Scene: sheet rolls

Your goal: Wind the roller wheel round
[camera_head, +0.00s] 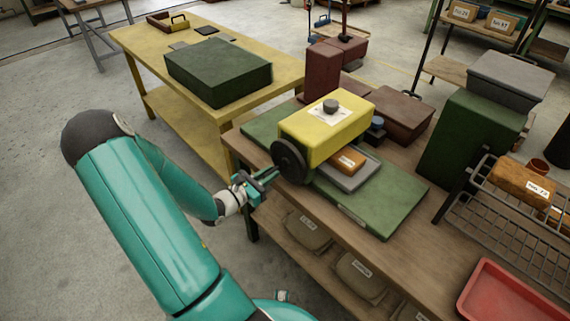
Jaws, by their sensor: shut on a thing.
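The roller wheel (289,161) is a dark round disc on the near left end of a yellow box-shaped machine (342,129). The machine sits on a green base board (385,214) on a wooden workbench. My gripper (268,176) reaches in from the left at the wheel's lower left rim. It is shut on the wheel's edge or a handle there; the exact contact is small and partly hidden. My teal arm fills the lower left of the view.
A grey tray (352,178) with an orange-brown labelled block (347,160) lies in front of the machine. A yellow table (288,75) with a dark green box (218,72) stands behind left. A wire rack and red tray (503,294) are at right. The floor left of the bench is clear.

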